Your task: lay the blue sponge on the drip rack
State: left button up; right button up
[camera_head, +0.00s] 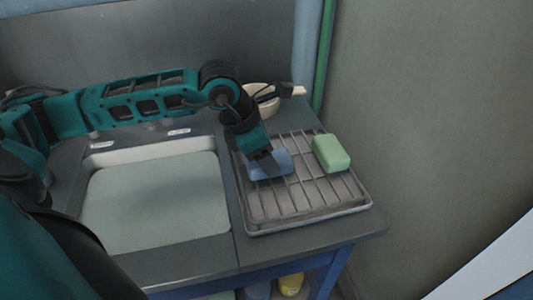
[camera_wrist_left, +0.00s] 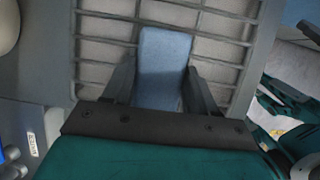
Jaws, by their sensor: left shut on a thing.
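The blue sponge (camera_head: 278,166) is at the left part of the drip rack (camera_head: 293,208), over its wire bars. My left gripper (camera_head: 267,160) reaches down over it with its fingers shut on it. In the left wrist view the sponge (camera_wrist_left: 165,68) stands out between the two fingers (camera_wrist_left: 160,88), with the rack's bars (camera_wrist_left: 105,48) behind it. I cannot tell whether the sponge touches the bars. My right gripper is in neither view.
A green sponge (camera_head: 331,153) lies on the rack's right part. A pale bowl (camera_head: 262,99) stands behind the rack. The sink basin (camera_head: 150,203) is at the left, and a wall (camera_head: 430,120) rises at the right. The rack's front part is clear.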

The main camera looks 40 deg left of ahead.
pick_arm(q)
jog(key=o, duration=1.2)
jog(key=shift+o, duration=0.2)
jog(key=shift+a+r+p, duration=0.1)
jog(key=shift+r+p, duration=0.25)
jog(key=v, duration=1.1)
jog(key=shift+s+r, duration=0.2)
jog(key=shift+r, duration=0.05)
